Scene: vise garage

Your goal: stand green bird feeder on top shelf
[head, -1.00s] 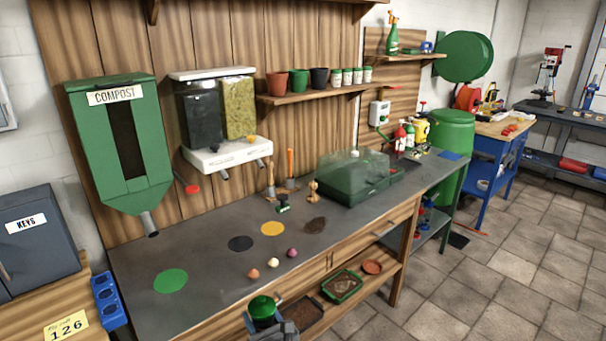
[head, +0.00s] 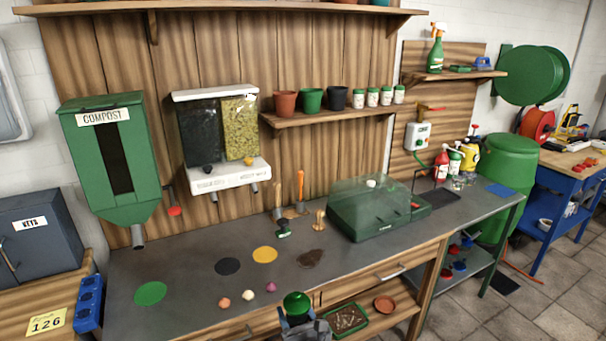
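The green bird feeder (head: 297,303) is at the bottom middle of the head view, in front of the workbench edge. Its rounded green top shows; its lower part is hidden. A grey gripper, which looks like my right one (head: 305,328), is around it and appears shut on it; the fingertips are hard to make out and the arm is out of frame. My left gripper is not in view. The top shelf (head: 220,13) is a wooden board across the top edge, with only the bottoms of a few items showing on it.
The workbench (head: 190,265) holds coloured discs, small balls, hand tools and a green propagator (head: 370,212). A lower shelf (head: 325,117) carries pots and jars. The compost dispenser (head: 115,165) and seed dispenser (head: 220,140) hang on the wall. A tray (head: 348,320) sits beneath the bench.

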